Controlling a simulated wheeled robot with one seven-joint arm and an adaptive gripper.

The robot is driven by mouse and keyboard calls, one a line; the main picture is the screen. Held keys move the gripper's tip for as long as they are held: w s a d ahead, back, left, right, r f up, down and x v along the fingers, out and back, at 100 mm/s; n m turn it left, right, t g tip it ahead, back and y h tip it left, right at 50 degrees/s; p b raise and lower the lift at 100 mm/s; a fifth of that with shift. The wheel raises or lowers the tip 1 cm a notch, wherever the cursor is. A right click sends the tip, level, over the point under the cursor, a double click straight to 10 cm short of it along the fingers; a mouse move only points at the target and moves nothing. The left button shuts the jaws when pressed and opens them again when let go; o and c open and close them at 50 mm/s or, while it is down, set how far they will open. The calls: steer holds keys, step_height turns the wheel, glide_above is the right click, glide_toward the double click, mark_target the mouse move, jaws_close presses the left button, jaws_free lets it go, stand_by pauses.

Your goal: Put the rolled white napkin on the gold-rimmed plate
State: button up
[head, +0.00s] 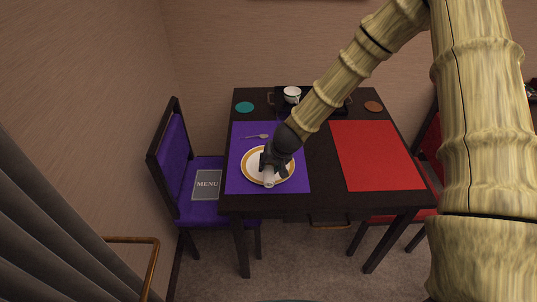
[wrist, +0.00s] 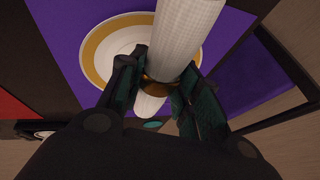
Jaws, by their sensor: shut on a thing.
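The rolled white napkin (wrist: 186,32) is in my gripper (wrist: 160,88), with a gold-brown band (wrist: 160,90) around it between the two fingers. In the head view, the napkin (head: 268,178) shows as a short white end below my gripper (head: 270,164). The gold-rimmed plate (head: 248,178) lies on the purple mat, directly beneath the gripper in the head view. In the wrist view the plate (wrist: 98,50) is behind the napkin. I cannot tell whether the napkin touches the plate. My arm and gripper hide part of the plate.
The purple mat (head: 236,138) carries a spoon (head: 257,136) above the plate. A red mat (head: 372,155) lies bare at right. A cup (head: 292,95) on a dark tray and teal (head: 244,107) and brown (head: 373,106) coasters are at the back. A menu (head: 207,185) rests on the purple chair.

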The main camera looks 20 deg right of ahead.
steer(key=w, duration=0.2)
steer(key=w+d+p, duration=0.1)
steer(key=w, duration=0.1)
steer(key=w+p, duration=0.1)
steer(key=w, duration=0.1)
steer(key=shift+d+f, duration=0.15)
steer(key=shift+d, duration=0.2)
steer(key=shift+w+d+f, duration=0.15)
steer(key=shift+w+f, duration=0.05)
steer(key=shift+w, duration=0.25)
steer(key=shift+f+p, duration=0.75)
steer(key=shift+f, duration=0.9)
steer(key=shift+f+b, duration=0.4)
steer(key=shift+f, duration=0.3)
steer(key=o, duration=1.1)
steer(key=shift+r, duration=0.1)
